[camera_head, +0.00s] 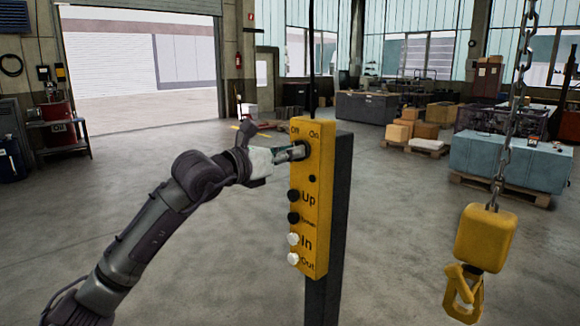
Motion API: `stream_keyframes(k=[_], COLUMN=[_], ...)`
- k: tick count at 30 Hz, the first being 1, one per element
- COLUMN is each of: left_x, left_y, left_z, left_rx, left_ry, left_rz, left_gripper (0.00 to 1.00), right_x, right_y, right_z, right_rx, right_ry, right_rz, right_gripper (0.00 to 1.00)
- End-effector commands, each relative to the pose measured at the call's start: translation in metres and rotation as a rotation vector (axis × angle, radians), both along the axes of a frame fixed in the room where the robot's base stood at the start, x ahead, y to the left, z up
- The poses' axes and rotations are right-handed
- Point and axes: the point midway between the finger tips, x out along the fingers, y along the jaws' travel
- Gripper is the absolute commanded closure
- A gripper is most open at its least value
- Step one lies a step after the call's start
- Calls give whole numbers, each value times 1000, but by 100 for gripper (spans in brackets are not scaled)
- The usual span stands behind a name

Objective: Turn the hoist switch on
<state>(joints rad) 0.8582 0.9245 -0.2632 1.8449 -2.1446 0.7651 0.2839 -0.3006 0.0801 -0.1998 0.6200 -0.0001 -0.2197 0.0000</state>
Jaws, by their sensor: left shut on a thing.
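The yellow hoist control box (314,190) stands upright on a dark post at the centre of the head view. "Off" and "On" are printed near its top. Below are two black buttons, the upper marked "Up", and two white buttons marked "In" and "Out". My left gripper (296,152) reaches in from the left and is shut on the hoist switch at the box's upper face, under the "Off" and "On" marks. The fingers mostly hide the switch, so I cannot tell which way it points. My right gripper is not in view.
A yellow hoist hook (485,240) hangs on a chain at the right, apart from the box. A teal block (505,163) on a pallet and cardboard boxes (423,122) stand behind. A red drum (57,124) is at far left. The floor around the post is clear.

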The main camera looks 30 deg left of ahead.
Motion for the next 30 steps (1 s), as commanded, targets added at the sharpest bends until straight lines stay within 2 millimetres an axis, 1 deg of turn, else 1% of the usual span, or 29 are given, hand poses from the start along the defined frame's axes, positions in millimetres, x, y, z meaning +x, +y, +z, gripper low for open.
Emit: stream_keyframes(k=[1, 12, 21, 30], left_x=[0, 0, 0, -1], left_y=[0, 0, -1, -1], left_z=[-4, -2, -1, -1], left_rx=[43, 375, 614, 765], left_ry=[-16, -132, -214, -267], left_rz=[1, 2, 2, 1], left_gripper=[100, 100, 100, 100], right_x=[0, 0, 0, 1], right_y=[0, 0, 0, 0], right_z=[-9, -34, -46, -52], right_rx=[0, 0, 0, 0], right_ry=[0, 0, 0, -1], right_rz=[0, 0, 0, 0], right_gripper=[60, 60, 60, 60])
